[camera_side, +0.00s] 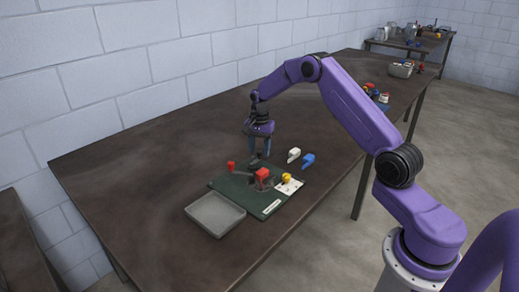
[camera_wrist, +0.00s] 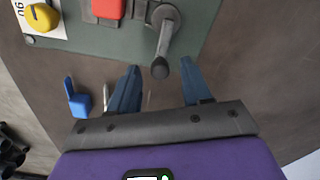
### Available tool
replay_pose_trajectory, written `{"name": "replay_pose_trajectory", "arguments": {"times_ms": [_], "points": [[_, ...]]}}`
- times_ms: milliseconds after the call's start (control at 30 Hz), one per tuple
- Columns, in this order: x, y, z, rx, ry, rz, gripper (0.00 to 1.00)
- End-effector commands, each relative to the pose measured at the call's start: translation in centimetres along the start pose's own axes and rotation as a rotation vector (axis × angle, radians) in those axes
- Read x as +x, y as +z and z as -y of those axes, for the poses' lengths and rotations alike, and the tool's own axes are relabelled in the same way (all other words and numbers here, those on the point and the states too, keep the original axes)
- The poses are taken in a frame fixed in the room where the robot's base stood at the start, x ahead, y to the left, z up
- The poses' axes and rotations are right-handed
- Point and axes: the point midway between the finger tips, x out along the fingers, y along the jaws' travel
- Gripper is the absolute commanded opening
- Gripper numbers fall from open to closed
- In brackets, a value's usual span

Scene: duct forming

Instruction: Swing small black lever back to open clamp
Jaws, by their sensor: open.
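The small black lever (camera_wrist: 164,40) is a dark grey arm with a rounded knob end, pivoted at the edge of the green board (camera_wrist: 140,42) in the wrist view. In the side view it is too small and dark to make out clearly. A red block (camera_wrist: 108,8), also in the side view (camera_side: 262,174), sits beside the lever's pivot. My gripper (camera_wrist: 160,64), at the board's far edge in the side view (camera_side: 260,154), is open. Its two blue fingers lie on either side of the lever's knob end in the picture, with visible gaps. I cannot tell their height against it.
A yellow knob (camera_side: 286,178) sits on a white card at the board's right. A red knob (camera_side: 231,166) stands at its left. A grey tray (camera_side: 215,213) lies in front. White (camera_side: 293,155) and blue (camera_side: 308,159) pieces lie beyond the board. The table's left is clear.

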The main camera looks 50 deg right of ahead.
Motion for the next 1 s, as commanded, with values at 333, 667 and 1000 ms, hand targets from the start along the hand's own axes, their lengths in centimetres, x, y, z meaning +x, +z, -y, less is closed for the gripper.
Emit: {"name": "replay_pose_trajectory", "arguments": {"times_ms": [333, 667, 1000], "points": [[0.4, -0.01, 0.0, 0.0, -0.001, 0.0, 0.49], [0.38, -0.01, 0.01, -0.001, 0.0, 0.0, 0.0], [0.37, -0.14, 0.52, -0.101, 0.0, 0.0, 0.0]]}}
